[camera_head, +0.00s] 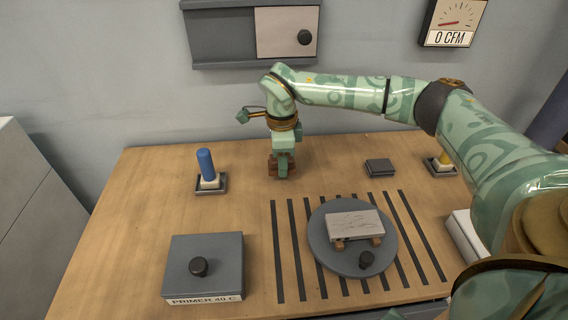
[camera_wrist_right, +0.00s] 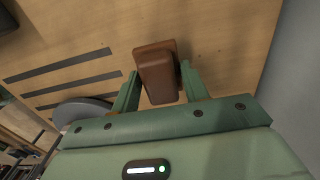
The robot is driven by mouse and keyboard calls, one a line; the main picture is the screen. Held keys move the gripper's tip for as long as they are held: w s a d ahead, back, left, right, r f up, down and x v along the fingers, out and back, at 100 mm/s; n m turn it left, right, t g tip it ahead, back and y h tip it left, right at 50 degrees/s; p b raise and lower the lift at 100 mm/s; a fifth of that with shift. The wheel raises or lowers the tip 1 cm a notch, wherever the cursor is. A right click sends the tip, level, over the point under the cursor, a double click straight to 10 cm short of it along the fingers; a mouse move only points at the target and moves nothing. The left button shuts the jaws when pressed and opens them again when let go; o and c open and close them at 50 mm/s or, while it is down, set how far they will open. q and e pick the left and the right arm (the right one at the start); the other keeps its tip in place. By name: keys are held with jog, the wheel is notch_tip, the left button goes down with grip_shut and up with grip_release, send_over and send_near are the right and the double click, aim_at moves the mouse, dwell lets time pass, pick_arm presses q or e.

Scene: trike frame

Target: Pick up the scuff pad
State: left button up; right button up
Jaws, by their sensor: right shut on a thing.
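The scuff pad, a reddish-brown block (camera_wrist_right: 156,72), is between the two green fingers of my right gripper (camera_wrist_right: 160,88) in the right wrist view. In the head view my right gripper (camera_head: 282,165) points down near the back of the wooden table, and the brown pad (camera_head: 273,166) shows at its fingertips. The gripper is shut on the pad. I cannot tell whether the pad touches the table. My left gripper is not in view.
A round grey turntable (camera_head: 324,255) with a light plate (camera_head: 354,224) stands on dark slots at the front right. A grey box labelled PRIMER 40 C (camera_head: 204,262) is front left. A blue-handled tool (camera_head: 206,163) stands back left. A small dark block (camera_head: 380,167) lies right of the gripper.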

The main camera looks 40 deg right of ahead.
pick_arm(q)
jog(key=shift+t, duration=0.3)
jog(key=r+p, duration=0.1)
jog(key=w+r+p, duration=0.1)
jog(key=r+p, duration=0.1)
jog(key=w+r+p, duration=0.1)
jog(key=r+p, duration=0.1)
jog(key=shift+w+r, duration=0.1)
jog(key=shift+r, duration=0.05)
pick_arm(e)
jog(key=s+a+r, duration=0.8)
jog(key=a+r, duration=0.1)
jog(key=a, duration=0.2)
jog(key=shift+a+r, duration=0.2)
jog(key=shift+r, duration=0.1)
